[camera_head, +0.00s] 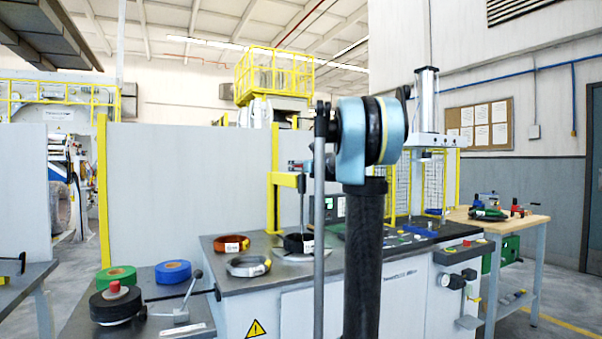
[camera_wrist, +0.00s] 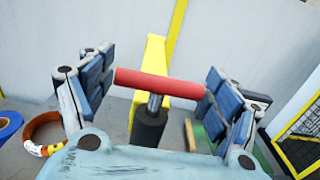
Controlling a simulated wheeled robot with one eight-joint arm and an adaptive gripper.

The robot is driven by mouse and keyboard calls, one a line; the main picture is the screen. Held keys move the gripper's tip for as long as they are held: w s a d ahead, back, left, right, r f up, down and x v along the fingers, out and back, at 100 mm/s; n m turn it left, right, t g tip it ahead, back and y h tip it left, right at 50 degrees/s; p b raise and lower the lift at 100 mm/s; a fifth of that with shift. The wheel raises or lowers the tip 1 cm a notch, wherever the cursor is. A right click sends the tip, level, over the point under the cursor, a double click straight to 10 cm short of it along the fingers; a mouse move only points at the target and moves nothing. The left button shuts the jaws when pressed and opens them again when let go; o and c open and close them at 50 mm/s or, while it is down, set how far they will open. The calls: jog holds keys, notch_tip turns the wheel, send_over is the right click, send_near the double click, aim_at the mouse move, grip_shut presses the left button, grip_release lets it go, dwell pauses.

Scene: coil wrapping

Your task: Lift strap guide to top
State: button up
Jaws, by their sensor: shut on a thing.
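The strap guide appears to be the yellow arm (camera_head: 284,180) on an upright yellow post, above the black coil (camera_head: 297,243) on the grey bench in the head view. In the wrist view its yellow bar (camera_wrist: 154,55) runs behind a red crossbar handle (camera_wrist: 160,84) on a short metal stem with a dark collar. My gripper (camera_wrist: 160,88) has its blue-padded fingers at the two ends of the red handle, shut on it lengthwise.
An orange coil (camera_head: 231,243) and a grey coil (camera_head: 248,265) lie on the bench, left of the black coil. Green (camera_head: 116,277), blue (camera_head: 173,271) and black (camera_head: 115,303) rolls lie on a lower table at left. A tool table (camera_head: 490,222) stands at right.

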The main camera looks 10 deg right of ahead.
notch_tip(320, 180, up, 21)
jog(key=shift+w+r, duration=0.15)
jog(key=shift+r, duration=0.1)
jog(key=o, duration=1.5)
jog(key=shift+c, duration=0.2)
jog(key=v, duration=1.2)
